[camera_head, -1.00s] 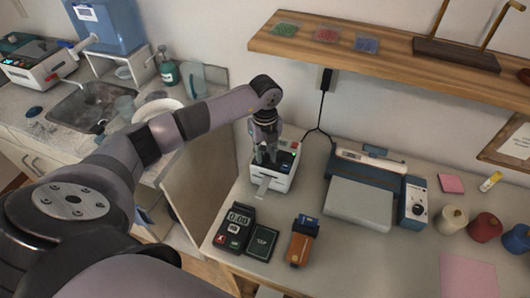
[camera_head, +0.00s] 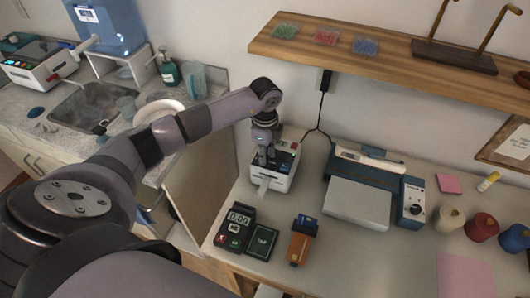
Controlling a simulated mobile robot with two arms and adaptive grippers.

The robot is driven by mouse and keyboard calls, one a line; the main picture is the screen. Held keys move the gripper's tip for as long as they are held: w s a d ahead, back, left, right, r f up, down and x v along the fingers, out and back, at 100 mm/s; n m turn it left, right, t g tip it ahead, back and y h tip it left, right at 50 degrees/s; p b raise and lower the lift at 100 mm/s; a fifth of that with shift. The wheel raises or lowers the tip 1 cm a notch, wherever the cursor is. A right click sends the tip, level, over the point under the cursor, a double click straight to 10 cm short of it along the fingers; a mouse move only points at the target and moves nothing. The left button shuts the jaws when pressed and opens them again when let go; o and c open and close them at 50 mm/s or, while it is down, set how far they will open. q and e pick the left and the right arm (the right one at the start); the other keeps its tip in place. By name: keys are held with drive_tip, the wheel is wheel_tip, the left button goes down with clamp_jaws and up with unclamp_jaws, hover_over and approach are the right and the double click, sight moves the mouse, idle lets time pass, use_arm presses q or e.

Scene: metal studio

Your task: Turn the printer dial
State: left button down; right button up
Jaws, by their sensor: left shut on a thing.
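The printer (camera_head: 286,182) is a small white box with a dark top, on the table against the wall. A paper strip (camera_head: 264,184) sticks out of its front. My left gripper (camera_head: 263,160) points down onto the printer's top and is shut on the printer dial there. The fingers hide the dial, so its angle cannot be told. My right gripper is not in view.
A payment terminal (camera_head: 235,226), a dark green pad (camera_head: 262,241) and an orange-and-blue device (camera_head: 302,240) lie in front of the printer. A grey-blue machine (camera_head: 358,203) with a knob stands to the right. A wooden shelf (camera_head: 390,68) hangs above.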

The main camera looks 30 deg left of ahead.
use_arm(q)
drive_tip(key=shift+n, duration=0.3)
drive_tip(key=c, duration=1.4)
unclamp_jaws()
wheel_tip(320, 180, up, 12)
drive_tip(key=shift+f, duration=0.1)
